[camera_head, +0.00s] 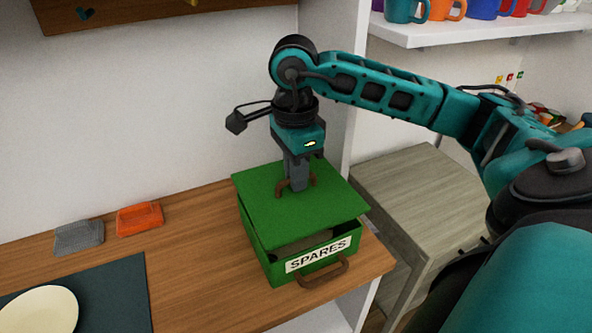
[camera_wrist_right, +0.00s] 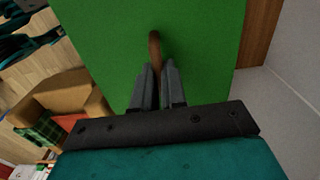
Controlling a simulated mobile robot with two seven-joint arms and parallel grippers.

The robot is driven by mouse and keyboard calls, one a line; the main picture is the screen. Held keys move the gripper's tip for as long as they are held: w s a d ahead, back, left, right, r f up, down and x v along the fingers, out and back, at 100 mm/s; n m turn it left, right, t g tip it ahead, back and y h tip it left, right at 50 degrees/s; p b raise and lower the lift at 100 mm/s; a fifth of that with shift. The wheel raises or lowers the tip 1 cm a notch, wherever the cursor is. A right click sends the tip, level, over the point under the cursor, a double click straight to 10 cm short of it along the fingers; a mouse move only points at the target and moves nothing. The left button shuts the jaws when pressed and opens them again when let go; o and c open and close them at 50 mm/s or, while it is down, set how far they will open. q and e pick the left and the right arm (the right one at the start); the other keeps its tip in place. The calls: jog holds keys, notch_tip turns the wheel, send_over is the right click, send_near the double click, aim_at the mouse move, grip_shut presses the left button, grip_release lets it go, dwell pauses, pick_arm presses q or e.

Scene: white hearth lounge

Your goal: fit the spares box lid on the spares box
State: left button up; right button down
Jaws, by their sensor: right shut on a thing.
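The green spares box (camera_head: 262,250) stands on the wooden counter, with a white SPARES label and a brown handle on its front. The green spares box lid (camera_head: 258,187) is over the box, tilted and not flush; a gap shows along the front, with something grey inside. My right gripper (camera_head: 296,188) points down and is shut on the lid's brown handle. In the right wrist view my gripper fingers (camera_wrist_right: 160,88) close around the brown handle (camera_wrist_right: 154,48) above the green lid (camera_wrist_right: 205,45). My left gripper is not in view.
A white plate (camera_head: 40,310) rests on a dark mat (camera_head: 122,290). A white upright panel stands behind the box. A shelf with mugs (camera_head: 450,32) is at upper right.

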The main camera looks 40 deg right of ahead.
jog(key=shift+f+b, duration=0.55)
jog(key=shift+f, duration=0.25)
jog(key=shift+f+b, duration=0.5)
jog(key=shift+f, duration=0.1)
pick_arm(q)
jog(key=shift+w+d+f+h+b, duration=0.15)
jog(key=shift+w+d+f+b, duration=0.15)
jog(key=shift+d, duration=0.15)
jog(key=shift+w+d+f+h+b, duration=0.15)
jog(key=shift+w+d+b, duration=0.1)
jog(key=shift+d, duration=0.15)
pick_arm(e)
jog(key=shift+f, duration=0.5)
jog(key=c, duration=1.1)
grip_release()
jog(key=shift+r, duration=0.1)
notch_tip(320, 180, up, 12)
jog(key=p, duration=0.3)
jog(key=shift+p, duration=0.3)
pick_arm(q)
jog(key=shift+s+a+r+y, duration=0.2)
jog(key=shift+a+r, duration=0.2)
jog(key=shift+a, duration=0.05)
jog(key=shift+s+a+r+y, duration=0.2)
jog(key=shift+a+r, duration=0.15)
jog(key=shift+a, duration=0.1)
pick_arm(e)
jog(key=shift+a+r, duration=0.1)
jog(key=shift+r, duration=0.3)
